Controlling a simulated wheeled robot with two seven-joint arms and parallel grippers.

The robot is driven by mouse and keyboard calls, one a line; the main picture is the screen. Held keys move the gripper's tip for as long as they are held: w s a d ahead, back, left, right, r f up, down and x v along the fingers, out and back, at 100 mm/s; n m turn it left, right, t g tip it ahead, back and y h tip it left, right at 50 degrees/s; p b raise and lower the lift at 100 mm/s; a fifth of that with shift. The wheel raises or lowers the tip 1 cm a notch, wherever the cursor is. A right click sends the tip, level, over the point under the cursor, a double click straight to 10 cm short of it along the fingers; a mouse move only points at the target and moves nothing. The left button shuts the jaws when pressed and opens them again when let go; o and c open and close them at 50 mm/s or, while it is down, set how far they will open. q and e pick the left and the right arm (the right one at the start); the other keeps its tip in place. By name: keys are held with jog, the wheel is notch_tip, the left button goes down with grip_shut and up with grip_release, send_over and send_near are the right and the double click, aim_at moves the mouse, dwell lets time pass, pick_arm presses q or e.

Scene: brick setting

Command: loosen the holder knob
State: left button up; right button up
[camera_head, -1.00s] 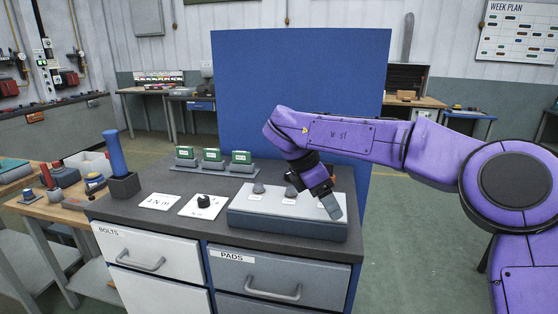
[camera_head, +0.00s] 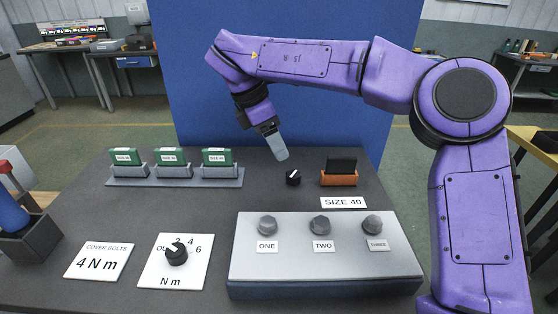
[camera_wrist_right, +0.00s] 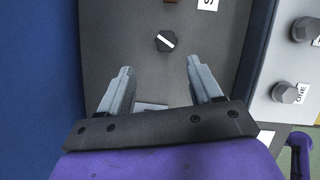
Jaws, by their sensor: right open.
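The holder knob (camera_head: 293,178) is small, black and round with a white pointer line. It stands on the dark bench top just left of an orange holder (camera_head: 338,179) with a black block in it. In the right wrist view the knob (camera_wrist_right: 166,41) lies ahead of the fingertips, roughly centred between them and apart from them. My right gripper (camera_head: 280,150) is above the bench, just behind and above the knob in the head view. In the right wrist view its two fingers (camera_wrist_right: 158,70) are spread wide with nothing between them. My left gripper is not in view.
A grey box with knobs ONE, TWO and THREE (camera_head: 324,270) stands in front. A rack of green SIZE blocks (camera_head: 174,182) is at left. A black dial (camera_head: 176,254) sits on a white plate. A blue panel (camera_head: 300,90) rises behind the bench.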

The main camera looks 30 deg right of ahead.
aim_at(293, 174)
jog(key=s+f, duration=0.1)
jog(key=s+d+f, duration=0.1)
jog(key=f, duration=0.1)
jog(key=s+d+f, duration=0.1)
jog(key=shift+s+d+f, duration=0.15)
jog(key=shift+d+f, duration=0.05)
jog(key=shift+f, duration=0.1)
jog(key=f, duration=0.1)
jog(key=w+f, duration=0.1)
jog(key=w+d+f, duration=0.1)
jog(key=shift+f+p, duration=0.35)
jog(key=shift+p, duration=0.05)
jog(key=shift+s+r, duration=0.25)
jog(key=shift+s, duration=0.35)
jog(key=shift+c, duration=0.3)
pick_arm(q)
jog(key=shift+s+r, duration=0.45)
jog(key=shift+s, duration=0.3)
pick_arm(e)
jog(key=shift+w+f, duration=0.1)
jog(key=shift+w, duration=0.05)
jog(key=c, duration=1)
